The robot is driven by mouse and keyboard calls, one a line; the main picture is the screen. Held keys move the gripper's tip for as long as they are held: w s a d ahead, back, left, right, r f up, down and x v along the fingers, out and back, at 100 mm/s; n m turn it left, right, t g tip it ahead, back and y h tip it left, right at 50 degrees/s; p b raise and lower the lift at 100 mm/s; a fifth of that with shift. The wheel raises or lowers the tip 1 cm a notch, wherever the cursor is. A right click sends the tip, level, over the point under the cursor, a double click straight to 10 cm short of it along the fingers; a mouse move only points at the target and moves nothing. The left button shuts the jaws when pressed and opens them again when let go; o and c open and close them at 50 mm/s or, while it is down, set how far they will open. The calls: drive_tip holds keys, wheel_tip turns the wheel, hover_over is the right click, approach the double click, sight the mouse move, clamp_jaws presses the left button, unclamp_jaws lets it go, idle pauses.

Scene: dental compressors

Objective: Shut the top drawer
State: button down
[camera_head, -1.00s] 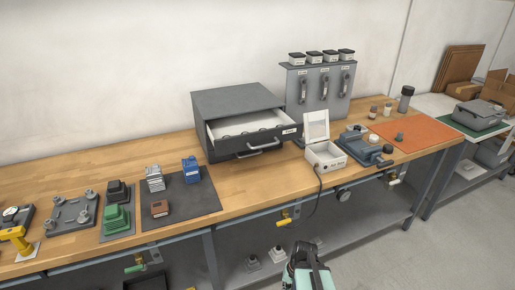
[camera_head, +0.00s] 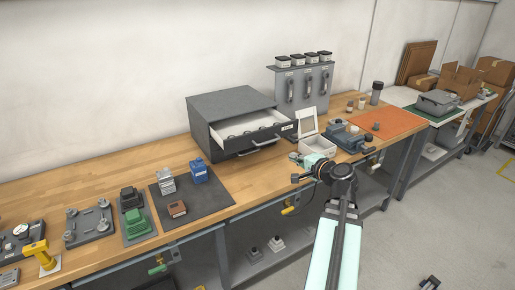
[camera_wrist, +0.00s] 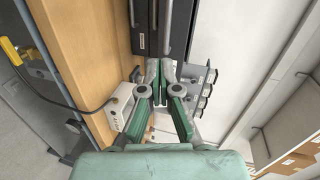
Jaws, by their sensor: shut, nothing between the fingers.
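The dark grey drawer cabinet (camera_head: 232,103) stands at the back of the bench in the head view. Its top drawer (camera_head: 262,142) is pulled out, showing a pale interior with round shapes inside. The drawer front carries a small label and a bar handle (camera_head: 265,144). The drawer below appears closed. My gripper (camera_wrist: 165,67) has green-grey fingers closed together and empty in the wrist view. Dark cabinet surfaces (camera_wrist: 180,30) show just beyond the fingertips; contact cannot be told. In the head view, my wrist is at the bench's front edge, right of the drawer.
A dark mat (camera_head: 205,203) with small parts lies left. Bare wood lies before the cabinet.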

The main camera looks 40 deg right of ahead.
drive_tip(key=m+p, duration=0.1)
drive_tip(key=p, duration=0.3)
approach(270, 141)
drive_tip(key=shift+t, duration=0.3)
drive_tip(key=x, duration=0.6)
drive_tip(key=shift+w+a+f, duration=0.1)
drive_tip(key=shift+a+f, duration=0.05)
drive_tip(key=shift+f, duration=0.15)
drive_tip(key=shift+w+f+p, duration=0.2)
drive_tip(key=shift+w+p, duration=0.1)
drive_tip(key=shift+w, duration=0.1)
